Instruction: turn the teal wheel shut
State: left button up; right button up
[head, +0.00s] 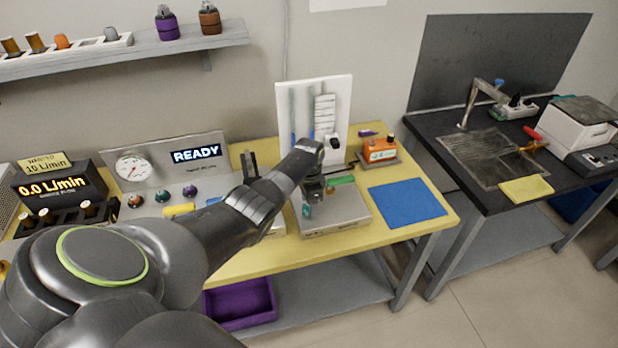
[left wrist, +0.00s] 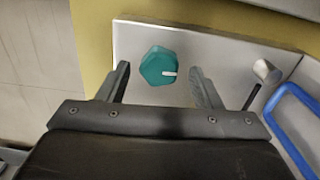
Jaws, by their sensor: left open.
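The teal wheel (left wrist: 158,67) is a faceted knob with a white mark pointing right in the left wrist view. It sits on a light grey panel (left wrist: 215,50). My left gripper (left wrist: 164,78) is open, with one finger on each side of the wheel in that view. I see gaps between the fingers and the wheel, and cannot tell how far above it they are. In the head view my left gripper (head: 312,190) points down over the grey box (head: 340,222) on the yellow table, and the teal wheel (head: 306,209) is partly hidden beside it.
A white upright panel (head: 300,95) stands behind the box. An orange device (head: 380,152) and a flat blue mat (head: 407,200) lie to its right.

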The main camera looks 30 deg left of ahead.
pick_arm(q)
notch_tip(320, 180, up, 16)
jog(key=b, duration=0.1)
jog(key=shift+r, duration=0.2)
jog(key=shift+s+f, duration=0.1)
jog(key=shift+f, duration=0.05)
dwell(0.4)
